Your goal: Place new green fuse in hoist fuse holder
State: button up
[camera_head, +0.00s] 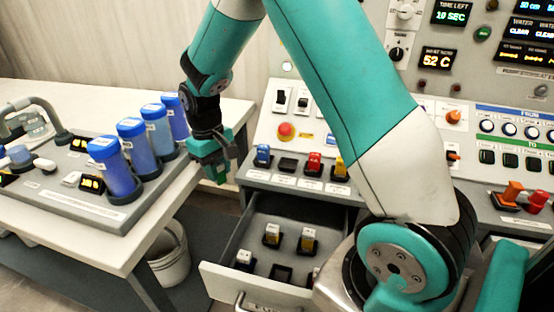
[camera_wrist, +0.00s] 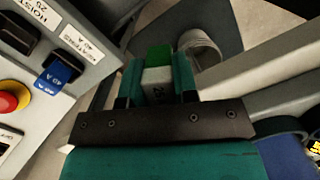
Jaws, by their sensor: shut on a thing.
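The green fuse (camera_wrist: 158,56) has a green end and a pale, marked body, which shows in the wrist view between the two fingers. My gripper (camera_head: 218,172) is shut on it, in the air between the left bench and the control panel. It also shows in the wrist view (camera_wrist: 158,82). The hoist fuse holder (camera_head: 288,164) is an empty black socket in the panel's fuse row, between a blue fuse (camera_head: 263,155) and a red fuse (camera_head: 314,163). In the wrist view the holder (camera_wrist: 14,36) is at upper left, by a HOIST label. The gripper is left of and apart from it.
An open drawer (camera_head: 212,272) below the panel holds several fuses and an empty slot. A yellow fuse (camera_head: 339,169) and a red stop button (camera_head: 285,131) are on the panel. Several blue cylinders (camera_head: 115,170) stand on the left bench. A white bucket (camera_head: 168,262) is underneath.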

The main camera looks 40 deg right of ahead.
jog(key=s+d+r+m+t+p, duration=0.1)
jog(key=d+r+m, duration=0.5)
jog(key=m, duration=0.4)
jog(key=s+d+r+m+t+y+p, duration=0.1)
jog(key=d+r+m, duration=0.3)
jog(key=d+m, duration=0.55)
jog(key=s+d+r+m+t, duration=0.1)
jog(key=d+r+m, duration=0.4)
jog(key=m, duration=0.6)
jog(key=f, duration=1.9)
jog(key=shift+s+d+f, duration=0.1)
jog(key=shift+d+f, duration=0.15)
jog(key=shift+f, duration=0.05)
jog(key=shift+f, duration=0.2)
jog(key=o, duration=0.9)
jog(key=shift+o, duration=0.2)
jog(key=shift+r, duration=0.15)
